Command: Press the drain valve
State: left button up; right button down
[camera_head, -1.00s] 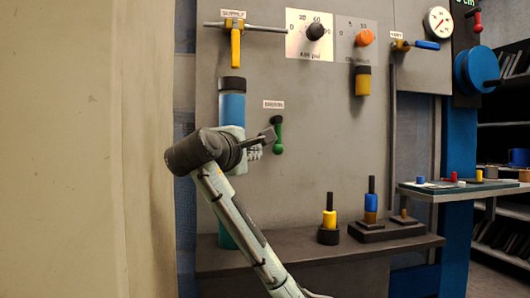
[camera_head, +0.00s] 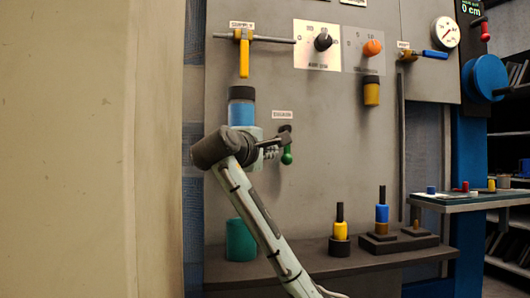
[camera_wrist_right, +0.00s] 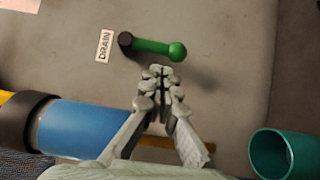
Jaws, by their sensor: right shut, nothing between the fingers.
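The drain valve is a green lever (camera_head: 287,155) on a dark pivot on the grey panel, below a white label, and it hangs downward in the head view. In the right wrist view the green lever (camera_wrist_right: 155,47) runs from its black pivot to a rounded end, beside the label DRAIN (camera_wrist_right: 104,45). My right gripper (camera_head: 278,142) is shut and empty in front of the panel, just at the lever. In the wrist view its fingertips (camera_wrist_right: 160,72) are close to the rounded end; whether they touch it I cannot tell. My left gripper is not in view.
A blue cylinder (camera_head: 241,112) with a dark cap is behind my right arm. A teal cup (camera_head: 240,240) stands on the dark shelf (camera_head: 320,263) below, with several coloured pegs to its right. A yellow-handled supply valve (camera_head: 244,58), dials and a gauge are higher on the panel.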

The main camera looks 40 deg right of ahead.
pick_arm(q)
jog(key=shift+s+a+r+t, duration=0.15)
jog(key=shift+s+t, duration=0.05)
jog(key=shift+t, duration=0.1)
pick_arm(e)
jog(key=shift+x, duration=2.25)
